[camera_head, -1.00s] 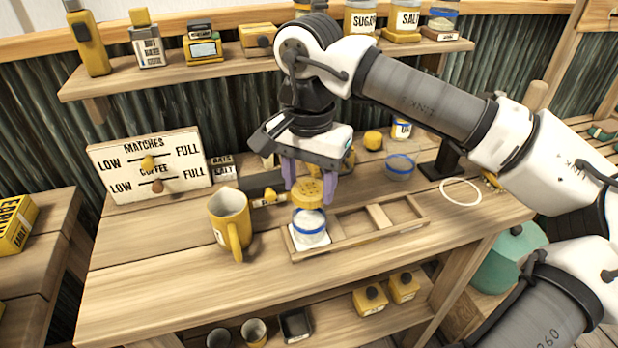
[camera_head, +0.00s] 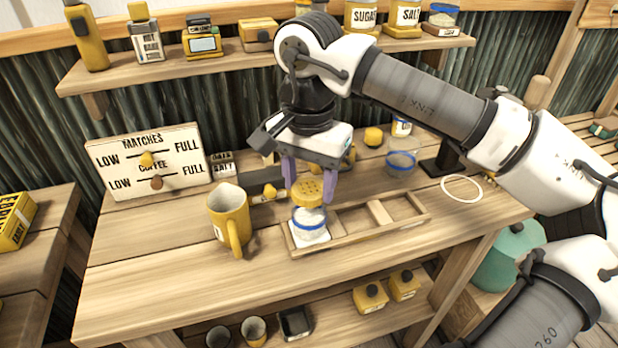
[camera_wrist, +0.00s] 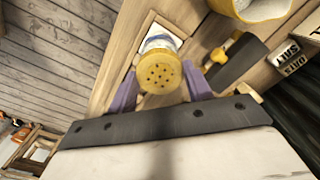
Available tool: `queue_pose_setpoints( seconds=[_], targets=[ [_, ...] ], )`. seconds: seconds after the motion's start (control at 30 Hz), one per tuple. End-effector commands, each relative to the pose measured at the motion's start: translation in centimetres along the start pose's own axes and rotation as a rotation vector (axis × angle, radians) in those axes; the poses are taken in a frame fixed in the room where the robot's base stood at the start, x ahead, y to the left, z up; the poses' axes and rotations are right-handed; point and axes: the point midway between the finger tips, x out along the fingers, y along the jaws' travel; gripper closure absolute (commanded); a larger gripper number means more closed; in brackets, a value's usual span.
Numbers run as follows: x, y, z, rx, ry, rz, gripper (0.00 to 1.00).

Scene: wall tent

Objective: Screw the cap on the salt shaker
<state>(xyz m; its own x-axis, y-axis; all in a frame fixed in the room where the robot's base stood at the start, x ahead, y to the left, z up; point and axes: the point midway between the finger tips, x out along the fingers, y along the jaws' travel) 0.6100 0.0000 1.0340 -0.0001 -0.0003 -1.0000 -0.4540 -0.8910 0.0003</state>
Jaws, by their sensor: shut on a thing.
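The yellow cap (camera_head: 307,190) with several small holes is between the purple fingers of my gripper (camera_head: 309,187), which is shut on it. The cap also shows in the wrist view (camera_wrist: 159,72). The salt shaker (camera_head: 309,222), a clear jar with white contents and a blue band, stands upright in the left compartment of the wooden tray (camera_head: 349,239). The cap is directly over the shaker's mouth and looks level. I cannot tell whether it touches the rim. In the wrist view the shaker (camera_wrist: 160,43) shows partly behind the cap.
A yellow mug (camera_head: 230,220) stands left of the tray. A clear jar with a blue rim (camera_head: 401,163) and a white ring (camera_head: 461,189) are to the right. A gauge board (camera_head: 148,162) stands at the back left. The table's front left is clear.

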Motion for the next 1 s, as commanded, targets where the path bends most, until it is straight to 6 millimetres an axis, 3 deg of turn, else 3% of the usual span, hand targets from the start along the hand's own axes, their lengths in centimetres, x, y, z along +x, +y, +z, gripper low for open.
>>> queue_pose_setpoints(
  seconds=[1.0],
  targets=[
    [1.09, 0.01, 0.01, 0.0, 0.0, 0.0, 0.71]
  ],
)
